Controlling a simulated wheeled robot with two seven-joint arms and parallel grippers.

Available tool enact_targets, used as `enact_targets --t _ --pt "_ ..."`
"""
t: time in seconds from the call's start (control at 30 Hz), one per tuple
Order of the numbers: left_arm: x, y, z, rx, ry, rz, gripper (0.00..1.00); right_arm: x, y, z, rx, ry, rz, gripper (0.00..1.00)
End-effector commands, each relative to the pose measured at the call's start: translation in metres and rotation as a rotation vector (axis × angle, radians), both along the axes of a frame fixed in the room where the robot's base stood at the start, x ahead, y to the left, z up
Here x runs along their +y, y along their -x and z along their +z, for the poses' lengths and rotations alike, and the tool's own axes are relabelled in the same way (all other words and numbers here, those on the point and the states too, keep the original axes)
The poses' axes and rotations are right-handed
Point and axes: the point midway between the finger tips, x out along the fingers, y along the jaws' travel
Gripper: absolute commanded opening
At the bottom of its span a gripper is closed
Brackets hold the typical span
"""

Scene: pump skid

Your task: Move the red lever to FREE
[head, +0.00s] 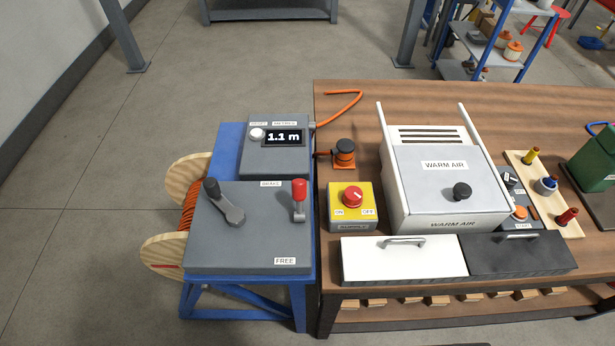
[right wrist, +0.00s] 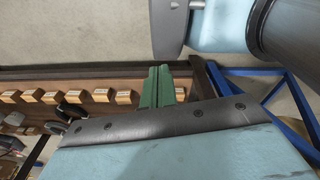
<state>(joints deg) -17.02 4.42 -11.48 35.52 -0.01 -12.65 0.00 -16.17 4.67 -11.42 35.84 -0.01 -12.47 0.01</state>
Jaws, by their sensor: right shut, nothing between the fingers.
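The red lever (head: 299,190) stands on the right side of the grey reel cabinet top (head: 250,245) in the head view. Its red grip points up toward the far side, near the BRAKE label (head: 270,183). The FREE label (head: 285,261) is at the near edge of the same top. My right gripper (right wrist: 158,85) shows in the right wrist view as green fingers, shut and empty, over the bench's edge and apart from the lever. The lever cannot be made out in the right wrist view. My left gripper is in neither view.
A grey crank with a black knob (head: 211,187) is left of the lever. A yellow switch box (head: 353,207) stands close on the right, on the wooden bench (head: 350,100). The blue stand (head: 240,300) carries the reel.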

Motion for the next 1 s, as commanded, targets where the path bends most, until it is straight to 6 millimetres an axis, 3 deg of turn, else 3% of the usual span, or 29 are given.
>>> enact_targets --t 0.1,0.17,0.33,0.43,0.57,0.7,0.83,1.0 --pt "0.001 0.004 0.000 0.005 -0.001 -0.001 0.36 -0.001 0.025 -0.001 0.037 0.002 0.000 0.00" --pt "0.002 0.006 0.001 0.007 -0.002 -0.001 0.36 0.000 0.023 0.000 0.036 0.002 0.001 0.00" --pt "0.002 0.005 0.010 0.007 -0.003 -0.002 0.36 0.006 -0.008 0.019 0.010 -0.003 -0.004 0.00" --pt "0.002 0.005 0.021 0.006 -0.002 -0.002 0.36 0.012 -0.040 0.046 -0.012 -0.008 -0.007 0.00" --pt "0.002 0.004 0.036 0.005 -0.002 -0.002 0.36 0.021 -0.086 0.097 -0.041 -0.012 -0.014 0.00" --pt "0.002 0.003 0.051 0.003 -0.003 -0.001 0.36 0.027 -0.126 0.162 -0.071 -0.016 -0.021 0.00" --pt "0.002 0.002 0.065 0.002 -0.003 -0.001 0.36 0.031 -0.154 0.231 -0.098 -0.019 -0.026 0.00" --pt "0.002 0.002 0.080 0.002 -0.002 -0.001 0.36 0.034 -0.173 0.312 -0.128 -0.023 -0.034 0.00"
